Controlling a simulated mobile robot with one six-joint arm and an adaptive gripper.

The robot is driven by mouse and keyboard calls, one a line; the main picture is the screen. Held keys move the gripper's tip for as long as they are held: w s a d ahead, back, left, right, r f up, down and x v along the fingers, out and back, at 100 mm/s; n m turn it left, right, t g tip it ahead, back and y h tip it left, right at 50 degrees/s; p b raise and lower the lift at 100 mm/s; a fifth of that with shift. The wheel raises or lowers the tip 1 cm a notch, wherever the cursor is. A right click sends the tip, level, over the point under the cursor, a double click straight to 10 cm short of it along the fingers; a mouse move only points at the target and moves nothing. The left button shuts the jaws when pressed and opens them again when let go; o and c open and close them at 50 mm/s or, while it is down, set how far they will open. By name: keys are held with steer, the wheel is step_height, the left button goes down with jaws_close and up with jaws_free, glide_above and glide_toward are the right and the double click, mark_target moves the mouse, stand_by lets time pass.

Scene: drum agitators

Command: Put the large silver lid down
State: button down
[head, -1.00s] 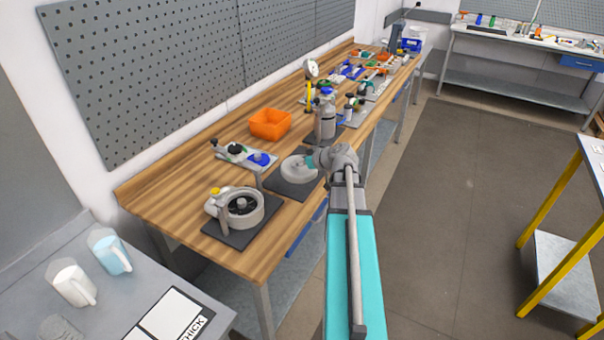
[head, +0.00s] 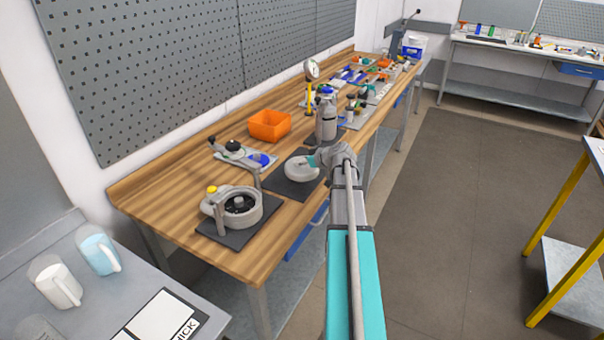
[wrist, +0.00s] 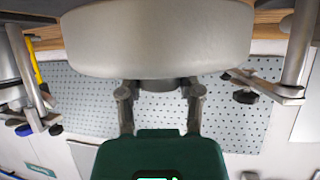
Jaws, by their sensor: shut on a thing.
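The large silver lid (head: 299,170) is a pale grey disc at the end of my arm, over a dark square mat (head: 279,183) on the wooden bench. In the wrist view the lid (wrist: 158,38) fills the top middle, seen close and nearly edge-on. My gripper (wrist: 160,92) is shut on the lid, with a finger on each side of its narrower grey part. In the head view my gripper (head: 313,161) is at the lid's right side and partly hidden by my wrist. I cannot tell whether the lid touches the mat.
A round grey drum housing (head: 235,207) with a yellow knob stands on another mat at the near left. An orange bin (head: 269,126) and a clamp fixture (head: 243,155) stand behind. A silver cylinder (head: 326,118) stands close beyond the lid. Bare wood lies at the bench's near left.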

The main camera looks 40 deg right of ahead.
mark_target(308, 168)
stand_by(0.4)
steer(key=shift+w+d+f+b, duration=0.25)
steer(key=shift+d+f+b, duration=0.05)
steer(key=shift+f+b, duration=1.7)
steer(key=shift+f, duration=0.15)
steer(key=shift+c, duration=1.3)
jaws_free()
steer(key=shift+r, duration=0.25)
